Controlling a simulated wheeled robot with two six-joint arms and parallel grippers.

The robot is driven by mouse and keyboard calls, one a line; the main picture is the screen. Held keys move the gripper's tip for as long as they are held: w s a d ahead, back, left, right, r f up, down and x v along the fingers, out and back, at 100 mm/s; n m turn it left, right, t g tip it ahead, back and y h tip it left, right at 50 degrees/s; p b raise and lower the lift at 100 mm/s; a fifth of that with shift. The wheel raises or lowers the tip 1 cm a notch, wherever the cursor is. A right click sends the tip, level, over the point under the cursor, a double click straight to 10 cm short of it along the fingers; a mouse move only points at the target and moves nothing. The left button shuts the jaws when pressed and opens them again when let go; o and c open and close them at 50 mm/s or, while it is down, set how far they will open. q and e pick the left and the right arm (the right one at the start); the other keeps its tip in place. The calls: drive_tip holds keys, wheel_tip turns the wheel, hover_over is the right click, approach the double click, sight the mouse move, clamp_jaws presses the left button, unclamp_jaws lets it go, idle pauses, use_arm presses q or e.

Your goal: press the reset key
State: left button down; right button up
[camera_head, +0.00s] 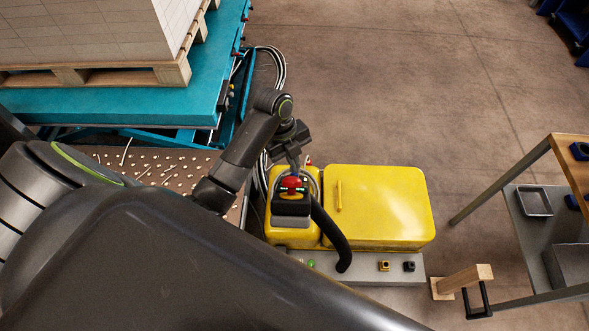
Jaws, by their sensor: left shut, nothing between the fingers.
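My left arm reaches in from the left, and my left gripper (294,166) points down over the left part of a yellow machine (380,205). Its fingers are together with nothing visible between them. Just below the fingertips in the picture is a red part with small green marks (291,184) on a black housing; I cannot tell whether they touch. A grey ledge (350,268) along the machine's near side carries a small green button (311,263), a yellow block (383,265) and a black block (409,266). I cannot tell which part is the reset key. My right gripper is out of view.
A thick black hose (332,236) curves down from the housing. A wooden pallet (120,75) with a white stack stands on a teal lift table (110,105) at upper left. A wooden-topped bench (570,155) and a wooden post (466,278) stand right. The upper middle floor is clear.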

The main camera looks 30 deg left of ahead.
use_arm(q)
drive_tip(key=shift+s+d+f, duration=0.15)
drive_tip(key=shift+s+f, duration=0.15)
drive_tip(key=shift+f, duration=0.05)
idle(0.8)
drive_tip(key=shift+w+a+r+p, duration=0.2)
drive_tip(key=shift+w+r+p, duration=0.25)
drive_tip(key=shift+p, duration=0.1)
drive_tip(key=shift+w+a+r, duration=0.1)
drive_tip(key=shift+w+r, duration=0.05)
drive_tip(key=shift+w+a+r+p, duration=0.25)
drive_tip(key=shift+w+r+p, duration=0.15)
drive_tip(key=shift+w+r, duration=0.1)
drive_tip(key=shift+w+a+r+p, duration=0.2)
drive_tip(key=shift+w+r+p, duration=0.15)
drive_tip(key=shift+w+r, duration=0.1)
drive_tip(key=shift+w+a+r+p, duration=0.3)
drive_tip(key=shift+w+a+r, duration=0.1)
drive_tip(key=shift+w+r, duration=0.35)
drive_tip(key=shift+f, duration=0.1)
